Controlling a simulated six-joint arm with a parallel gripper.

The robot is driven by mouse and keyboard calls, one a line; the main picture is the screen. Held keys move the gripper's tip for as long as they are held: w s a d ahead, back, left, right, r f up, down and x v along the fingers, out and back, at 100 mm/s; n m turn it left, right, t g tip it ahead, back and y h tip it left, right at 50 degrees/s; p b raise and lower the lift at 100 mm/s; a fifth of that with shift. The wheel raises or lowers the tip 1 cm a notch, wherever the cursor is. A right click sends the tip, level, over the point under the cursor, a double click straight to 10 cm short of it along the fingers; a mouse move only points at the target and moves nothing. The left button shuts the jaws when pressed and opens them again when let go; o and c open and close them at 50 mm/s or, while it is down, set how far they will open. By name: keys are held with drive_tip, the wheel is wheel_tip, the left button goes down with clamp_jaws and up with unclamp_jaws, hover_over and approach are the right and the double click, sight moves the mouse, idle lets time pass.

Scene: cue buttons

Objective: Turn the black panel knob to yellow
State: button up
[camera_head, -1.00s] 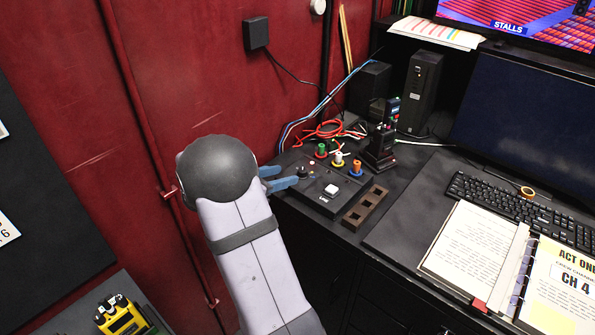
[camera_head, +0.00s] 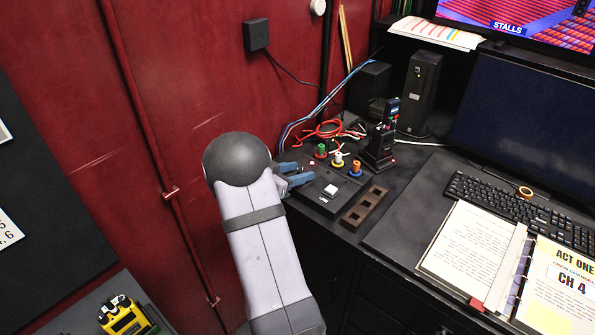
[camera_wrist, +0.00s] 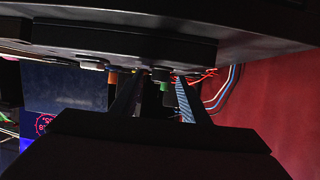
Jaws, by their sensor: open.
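The black panel (camera_head: 318,202) lies on the desk beside the red wall. My gripper (camera_head: 300,172), with blue fingers, is open at the panel's left part. In the wrist view the panel hangs across the top, and a small dark knob (camera_wrist: 160,74) shows between the tips of my open gripper (camera_wrist: 155,84). I cannot tell whether the fingers touch it. In the head view the fingers hide the knob, and its pointer and any yellow mark cannot be made out.
A white square button (camera_head: 331,190) is on the panel to the right of my fingers. Green (camera_head: 320,150), white (camera_head: 338,159) and orange (camera_head: 356,167) plugs stand behind, with a black handset (camera_head: 383,140) beyond. A slotted block (camera_head: 364,206) lies to the right.

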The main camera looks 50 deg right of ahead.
clamp_jaws()
drive_tip(key=p, duration=0.1)
drive_tip(key=m+g+p, duration=0.1)
drive_tip(key=shift+w+r+p, duration=0.2)
drive_tip(key=shift+r+p, duration=0.1)
drive_tip(key=shift+w+d+f+m+g+y+p, duration=0.15)
drive_tip(key=shift+m+g+y+p, duration=0.15)
drive_tip(key=shift+m+g, duration=0.7)
drive_tip(key=shift+w+d+m+g+y+p, duration=0.15)
drive_tip(key=shift+m+g+y, duration=0.15)
drive_tip(key=shift+m+g, duration=0.65)
drive_tip(key=shift+a+g, duration=0.15)
drive_tip(key=shift+g, duration=0.1)
unclamp_jaws()
drive_tip(key=shift+s+f, duration=0.1)
